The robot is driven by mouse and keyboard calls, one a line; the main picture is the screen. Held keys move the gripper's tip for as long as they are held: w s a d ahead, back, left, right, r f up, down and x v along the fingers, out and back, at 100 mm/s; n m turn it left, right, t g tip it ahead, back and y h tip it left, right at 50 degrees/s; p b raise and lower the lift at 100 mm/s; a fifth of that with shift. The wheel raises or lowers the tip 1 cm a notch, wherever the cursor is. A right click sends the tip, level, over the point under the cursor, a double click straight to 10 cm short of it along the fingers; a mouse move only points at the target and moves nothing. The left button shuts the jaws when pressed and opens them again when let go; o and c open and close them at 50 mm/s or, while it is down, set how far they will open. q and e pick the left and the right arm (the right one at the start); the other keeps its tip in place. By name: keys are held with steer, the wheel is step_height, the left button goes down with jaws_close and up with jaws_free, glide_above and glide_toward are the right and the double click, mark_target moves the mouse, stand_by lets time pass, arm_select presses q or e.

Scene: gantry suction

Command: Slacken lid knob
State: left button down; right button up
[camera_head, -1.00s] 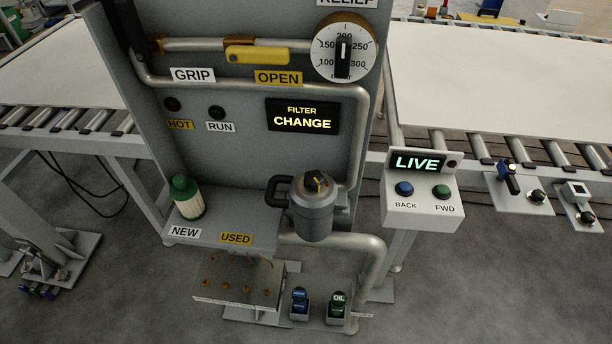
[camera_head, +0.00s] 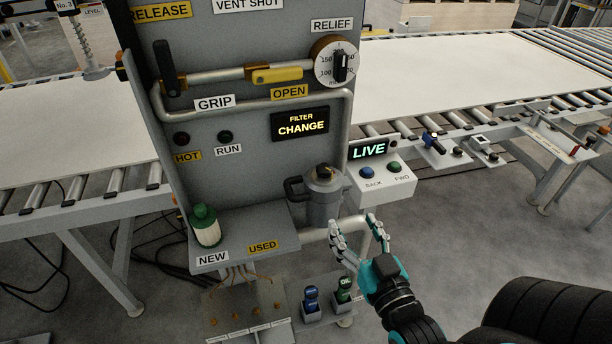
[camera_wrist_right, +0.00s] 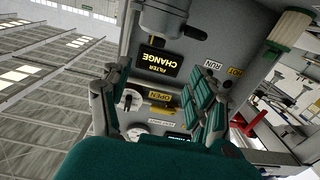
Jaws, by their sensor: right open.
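The grey filter housing (camera_head: 323,200) stands upright on the panel's right side in the head view. Its lid knob (camera_head: 323,171), dark with a yellow mark, sits on top. The housing also shows in part at the top of the right wrist view (camera_wrist_right: 165,18). My right gripper (camera_head: 352,222) is open and empty, just below and to the right of the housing, apart from the knob. In the wrist view its fingers (camera_wrist_right: 160,100) are spread, with the panel beyond. My left gripper is not in view.
A green-capped filter (camera_head: 204,226) stands on the shelf by the NEW label. The control box (camera_head: 384,185) with blue and green buttons sits right of the housing. A pipe (camera_head: 349,112) runs down beside it. Two bottles (camera_head: 328,298) stand low. Conveyors flank the panel.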

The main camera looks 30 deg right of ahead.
steer(key=p, duration=0.2)
glide_toward(328, 174)
steer(key=p+x, duration=0.3)
steer(key=x, duration=0.9)
steer(key=shift+r, duration=0.1)
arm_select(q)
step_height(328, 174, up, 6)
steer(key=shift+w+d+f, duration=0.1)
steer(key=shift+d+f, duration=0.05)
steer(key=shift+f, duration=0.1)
arm_select(e)
steer(key=shift+s, duration=0.1)
steer(key=c, duration=1.2)
